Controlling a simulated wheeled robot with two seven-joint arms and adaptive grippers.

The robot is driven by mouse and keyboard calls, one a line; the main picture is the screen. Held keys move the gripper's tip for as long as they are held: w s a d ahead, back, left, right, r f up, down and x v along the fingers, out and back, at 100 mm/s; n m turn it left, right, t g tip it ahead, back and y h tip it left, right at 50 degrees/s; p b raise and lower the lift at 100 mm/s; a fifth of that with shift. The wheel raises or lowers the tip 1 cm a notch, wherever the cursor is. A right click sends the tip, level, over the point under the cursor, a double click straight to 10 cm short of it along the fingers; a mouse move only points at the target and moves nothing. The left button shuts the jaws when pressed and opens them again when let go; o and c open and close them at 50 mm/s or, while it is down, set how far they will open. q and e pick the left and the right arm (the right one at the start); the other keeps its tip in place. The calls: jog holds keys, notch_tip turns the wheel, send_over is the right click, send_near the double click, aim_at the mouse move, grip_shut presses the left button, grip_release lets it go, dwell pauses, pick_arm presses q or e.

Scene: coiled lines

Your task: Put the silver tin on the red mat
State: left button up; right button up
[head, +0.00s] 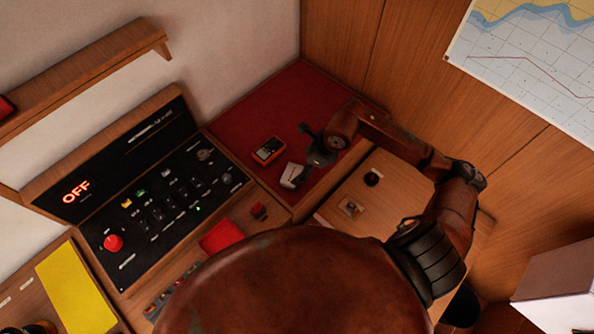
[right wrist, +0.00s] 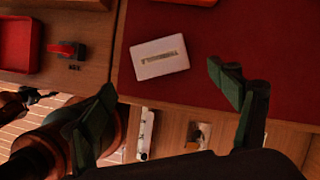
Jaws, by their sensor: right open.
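The silver tin (head: 292,176) is a small pale flat box lying on the red mat (head: 247,112), close to its front edge. In the right wrist view the tin (right wrist: 160,58) shows dark lettering on its top and lies flat on the mat (right wrist: 270,40). My right gripper (head: 306,155) is over the front part of the mat, right by the tin. In the right wrist view its two fingers (right wrist: 168,100) are spread wide with nothing between them, and the tin lies beyond the tips, apart from them. My left gripper is not in view.
An orange device (head: 268,150) lies on the mat behind the tin. A red switch (head: 258,211) and a red tray (head: 221,236) are left of the mat's front. A black control panel (head: 160,185) stands at left. The mat's back is clear.

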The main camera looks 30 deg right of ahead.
jog(key=shift+v, duration=1.4)
